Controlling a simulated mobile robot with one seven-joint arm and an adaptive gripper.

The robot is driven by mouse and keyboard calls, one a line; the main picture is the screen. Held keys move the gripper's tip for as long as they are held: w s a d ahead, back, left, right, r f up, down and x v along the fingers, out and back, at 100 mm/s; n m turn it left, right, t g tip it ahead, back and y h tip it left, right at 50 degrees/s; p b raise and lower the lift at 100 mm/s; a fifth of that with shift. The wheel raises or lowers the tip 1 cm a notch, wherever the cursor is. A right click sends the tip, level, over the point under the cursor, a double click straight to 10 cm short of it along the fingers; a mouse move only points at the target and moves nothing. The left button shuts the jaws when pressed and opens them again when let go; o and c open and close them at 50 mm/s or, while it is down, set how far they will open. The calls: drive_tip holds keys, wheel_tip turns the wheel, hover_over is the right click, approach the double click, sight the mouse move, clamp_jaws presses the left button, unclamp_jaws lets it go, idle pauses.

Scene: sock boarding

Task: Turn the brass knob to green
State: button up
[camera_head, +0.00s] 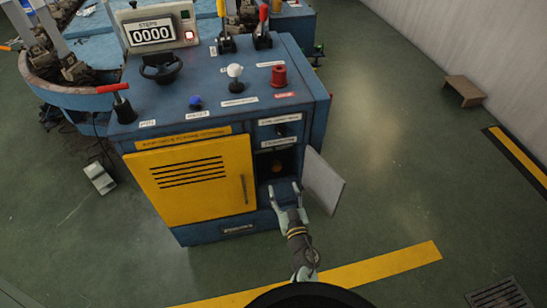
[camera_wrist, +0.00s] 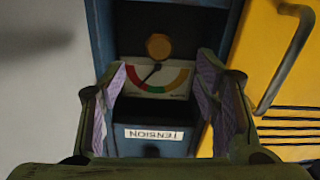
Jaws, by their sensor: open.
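The round brass knob (camera_wrist: 158,46) sits inside a dark recess in the blue cabinet. It also shows dimly in the head view (camera_head: 277,167). In the wrist view, a gauge (camera_wrist: 158,82) with red, green and yellow-orange bands lies just below the knob. Its needle points down-left, close to where the red side meets the green; the exact band is hard to tell. My gripper (camera_wrist: 163,70) is open and empty, its two fingers spread either side of the gauge, short of the knob. In the head view, my gripper (camera_head: 288,191) is at the front of the recess.
An open grey door (camera_head: 323,182) stands right of the recess. A yellow panel with a handle (camera_head: 243,189) closes the cabinet's left side. An upside-down TENSION label (camera_wrist: 155,134) shows in the wrist view. Levers and buttons stand on the cabinet top.

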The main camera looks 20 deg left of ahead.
sight(278, 169)
drive_tip(key=x, duration=1)
drive_tip(key=shift+w+a+r, duration=0.1)
drive_tip(key=shift+w+a, duration=0.15)
drive_tip(key=shift+w, duration=0.05)
drive_tip(key=c, duration=1.1)
drive_tip(key=shift+c, duration=0.2)
drive_tip(key=shift+n, duration=0.3)
drive_tip(key=shift+c, duration=0.2)
drive_tip(key=n, duration=0.5)
drive_tip(key=shift+d+n, duration=0.1)
drive_tip(key=shift+n, duration=0.2)
drive_tip(key=n, duration=0.5)
drive_tip(key=shift+n, duration=0.3)
